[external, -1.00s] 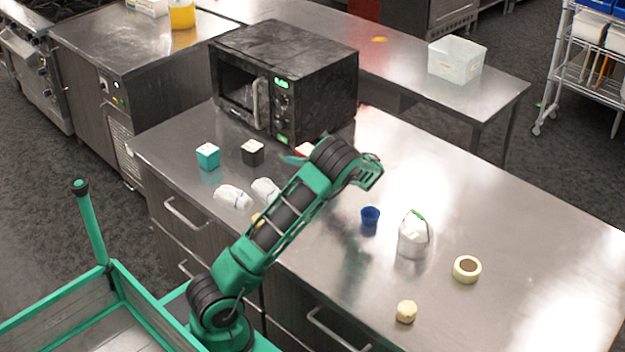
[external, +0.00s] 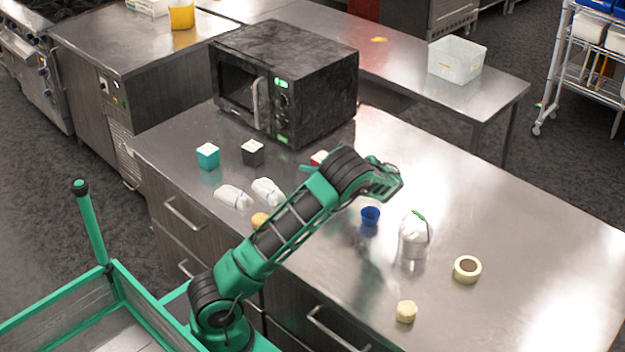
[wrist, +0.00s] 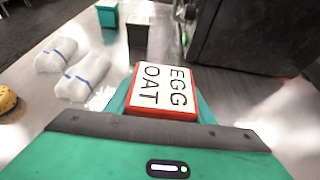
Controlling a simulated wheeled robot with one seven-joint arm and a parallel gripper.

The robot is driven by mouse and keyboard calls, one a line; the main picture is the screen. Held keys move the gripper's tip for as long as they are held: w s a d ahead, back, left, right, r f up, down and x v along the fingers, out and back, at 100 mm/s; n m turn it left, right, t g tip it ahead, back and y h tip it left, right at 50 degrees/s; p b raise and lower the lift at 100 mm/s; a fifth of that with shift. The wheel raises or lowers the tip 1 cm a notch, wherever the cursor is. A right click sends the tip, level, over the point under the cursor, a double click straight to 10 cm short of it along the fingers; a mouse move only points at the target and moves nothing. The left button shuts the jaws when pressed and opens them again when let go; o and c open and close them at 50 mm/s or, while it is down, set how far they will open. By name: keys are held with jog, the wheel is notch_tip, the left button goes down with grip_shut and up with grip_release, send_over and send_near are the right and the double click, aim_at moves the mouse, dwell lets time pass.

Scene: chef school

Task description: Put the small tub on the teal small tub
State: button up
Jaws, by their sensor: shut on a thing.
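A small red tub (wrist: 163,92) with a white lid lettered "EGG OAT" sits between the teal fingers of my gripper (wrist: 160,103) in the wrist view. In the external view part of the red tub (external: 318,157) shows behind my arm, with a teal fingertip beside it; most of the gripper is hidden. The gripper is shut on this tub. The teal small tub (external: 208,156), white-topped, stands upright on the counter at the left; it also shows at the top of the wrist view (wrist: 107,14). It is apart from the held tub.
A black tub (external: 252,153) stands just right of the teal one. The microwave (external: 285,80) is close behind. Two white packets (external: 233,197) (external: 267,190) and a roll (external: 260,219) lie in front.

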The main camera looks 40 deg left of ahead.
jog(key=s+a+r+n+g, duration=0.1)
jog(key=s+a+r, duration=0.15)
jog(key=a, duration=0.45)
jog(key=s+a+r+g, duration=0.1)
jog(key=s+a+r, duration=0.15)
jog(key=a, duration=0.55)
notch_tip(320, 180, up, 5)
jog(key=n+g, duration=0.2)
send_over(209, 157)
jog(key=w+a, duration=0.2)
jog(key=a, duration=0.1)
jog(key=s+a+r+n+g+h, duration=0.1)
jog(key=s+a+r, duration=0.1)
jog(key=s+a, duration=0.3)
jog(key=s+a+r, duration=0.2)
jog(key=s+a, duration=0.1)
jog(key=s, duration=0.4)
jog(key=shift+w+d+f, duration=0.75)
jog(key=shift+w+f, duration=1.05)
jog(key=shift+f, duration=0.1)
jog(key=shift+w+d+f, duration=0.7)
jog(key=shift+w+f, duration=1.1)
jog(key=shift+f, duration=0.05)
jog(key=shift+w+d+f, duration=0.75)
jog(key=shift+w+f, duration=1.05)
jog(key=shift+f, duration=0.1)
jog(key=shift+n, duration=0.3)
jog(key=o, duration=1.2)
jog(key=shift+f, duration=0.15)
